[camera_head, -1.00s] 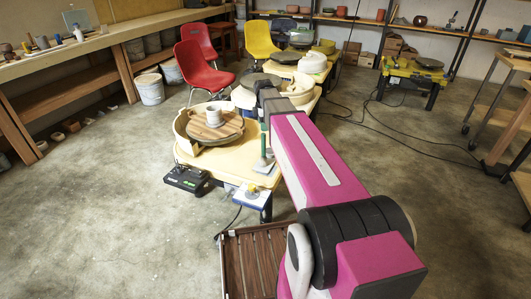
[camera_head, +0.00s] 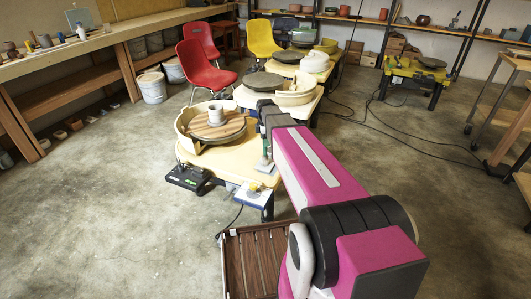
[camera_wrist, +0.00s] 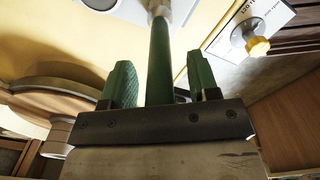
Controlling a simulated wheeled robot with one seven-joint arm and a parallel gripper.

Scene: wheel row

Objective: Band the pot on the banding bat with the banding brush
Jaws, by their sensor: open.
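The pot (camera_head: 216,113) is a small pale cup-like vessel, upright on the striped wooden banding bat (camera_head: 234,126), on the near wheel in the head view. The banding brush (camera_wrist: 160,65) has a green handle, seen in the wrist view running between the two green fingers of my gripper (camera_wrist: 161,84). The fingers are apart, with a visible gap on each side of the handle. The brush's far end, with a pale collar, is partly cut off at the top edge. In the head view my arm largely hides the gripper and brush.
A pale splash pan (camera_head: 184,125) surrounds the wheel on the yellow table (camera_head: 233,160). A white control box with a yellow knob (camera_wrist: 257,46) is near my gripper. A black pedal box (camera_head: 188,177) and slatted wooden rack (camera_head: 255,262) are nearby. Open floor lies left.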

